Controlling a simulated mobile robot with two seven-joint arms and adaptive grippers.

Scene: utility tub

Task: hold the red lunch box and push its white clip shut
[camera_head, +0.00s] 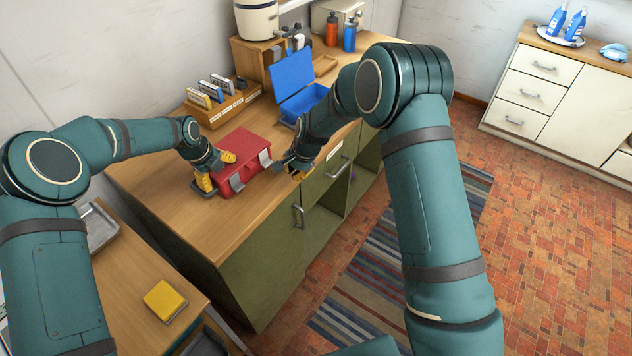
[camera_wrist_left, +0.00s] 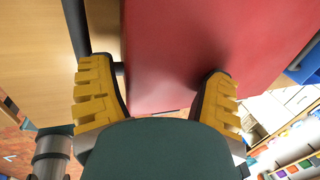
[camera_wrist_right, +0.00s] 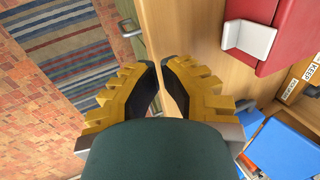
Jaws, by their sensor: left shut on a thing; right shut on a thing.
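The red lunch box (camera_head: 243,150) stands on the wooden counter, with pale clips on its front side. My left gripper (camera_head: 216,170) is shut on its left end; in the left wrist view one finger lies over the red surface (camera_wrist_left: 180,50) and the other beside its edge. The white clip (camera_head: 265,160) at the right front stands out from the box; it also shows in the right wrist view (camera_wrist_right: 249,38). My right gripper (camera_head: 297,168) is just right of this clip, apart from it. Its fingertips (camera_wrist_right: 158,72) are nearly together, with nothing visible between them.
An open blue box (camera_head: 303,103) stands behind the lunch box. A wooden rack (camera_head: 222,108) with several upright items is at the back left. A yellow block (camera_head: 165,301) lies on the nearer surface. The counter's front edge runs below my right gripper.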

